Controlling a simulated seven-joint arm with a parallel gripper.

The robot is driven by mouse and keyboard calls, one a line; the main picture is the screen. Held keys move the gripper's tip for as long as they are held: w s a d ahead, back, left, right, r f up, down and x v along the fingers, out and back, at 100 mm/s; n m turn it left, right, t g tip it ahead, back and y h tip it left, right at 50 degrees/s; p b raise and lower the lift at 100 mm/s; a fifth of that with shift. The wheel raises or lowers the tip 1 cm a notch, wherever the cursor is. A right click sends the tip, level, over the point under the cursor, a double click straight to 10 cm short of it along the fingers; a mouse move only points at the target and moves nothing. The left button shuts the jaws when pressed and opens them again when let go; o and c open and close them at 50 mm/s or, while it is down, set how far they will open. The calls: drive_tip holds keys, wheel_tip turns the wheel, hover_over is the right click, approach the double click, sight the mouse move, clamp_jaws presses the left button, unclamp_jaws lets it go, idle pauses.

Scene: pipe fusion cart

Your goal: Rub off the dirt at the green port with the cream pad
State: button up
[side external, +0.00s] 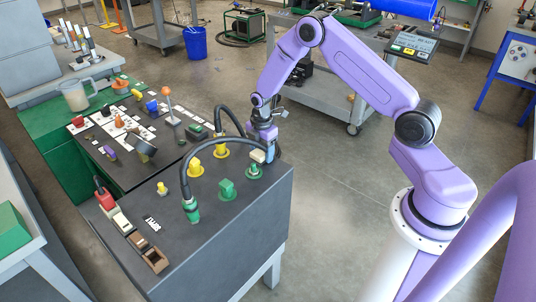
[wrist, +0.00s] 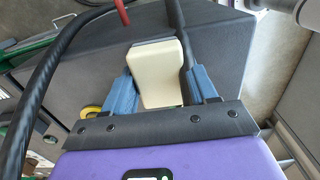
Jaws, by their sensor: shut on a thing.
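My gripper (side external: 262,143) is shut on the cream pad (side external: 258,156) at the back right of the dark cart top. In the wrist view the pad (wrist: 157,72) sits between the two blue fingers, its wide end away from the palm. A round green port (side external: 254,172) stands on the cart just under and in front of the pad. I cannot tell whether pad and port touch. No dirt can be made out at this size. The wrist view does not show the green port, which is hidden or out of frame.
A black cable (side external: 184,170) arches from the green plug (side external: 191,213) toward the gripper; it runs along the left of the wrist view. A dark tray of small parts (side external: 110,150) lies behind left. The cart's front right is clear.

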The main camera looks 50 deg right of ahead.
drive_tip(key=shift+w, duration=0.45)
drive_tip(key=shift+w+r, duration=0.1)
drive_tip(key=shift+r, duration=3.95)
